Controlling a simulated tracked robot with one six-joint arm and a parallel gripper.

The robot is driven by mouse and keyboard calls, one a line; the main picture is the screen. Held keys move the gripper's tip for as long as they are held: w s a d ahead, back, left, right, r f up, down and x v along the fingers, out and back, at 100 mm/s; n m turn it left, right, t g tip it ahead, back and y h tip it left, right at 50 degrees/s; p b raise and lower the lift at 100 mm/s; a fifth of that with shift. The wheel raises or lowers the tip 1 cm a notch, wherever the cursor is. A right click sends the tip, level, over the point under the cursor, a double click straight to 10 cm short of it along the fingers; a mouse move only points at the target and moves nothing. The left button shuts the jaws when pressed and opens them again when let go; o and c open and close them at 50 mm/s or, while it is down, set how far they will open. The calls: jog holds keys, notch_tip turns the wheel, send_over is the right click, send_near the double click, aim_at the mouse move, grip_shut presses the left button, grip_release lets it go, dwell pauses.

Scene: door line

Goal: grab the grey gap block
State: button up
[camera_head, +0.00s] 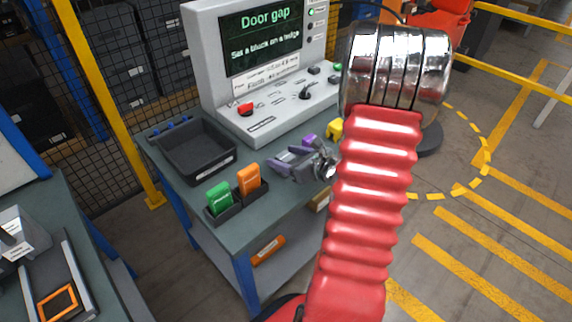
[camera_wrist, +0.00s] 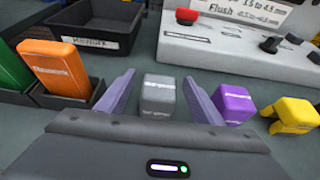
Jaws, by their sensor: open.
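The grey gap block (camera_wrist: 158,96) stands on the table in the wrist view, between the two fingers of my gripper (camera_wrist: 158,98). The fingers are open, one on each side of the block, with a visible gap on both sides. Whether the block is fully between the fingertips in depth I cannot tell. In the head view my gripper (camera_head: 290,163) is low over the table, and the grey block cannot be made out there. A purple block (camera_wrist: 234,104) stands just right of the right finger, and a yellow block (camera_wrist: 290,116) stands further right.
A holder (camera_head: 238,207) with a green block (camera_head: 218,198) and an orange block (camera_head: 249,180) stands left of my gripper. A black tray (camera_head: 199,152) lies behind it. The "Door gap" console (camera_head: 265,118) stands at the back of the table (camera_head: 252,228).

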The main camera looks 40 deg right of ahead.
aim_at(285, 156)
jog(key=c, duration=1.3)
jog(key=shift+r, duration=0.1)
jog(key=shift+r, duration=4.95)
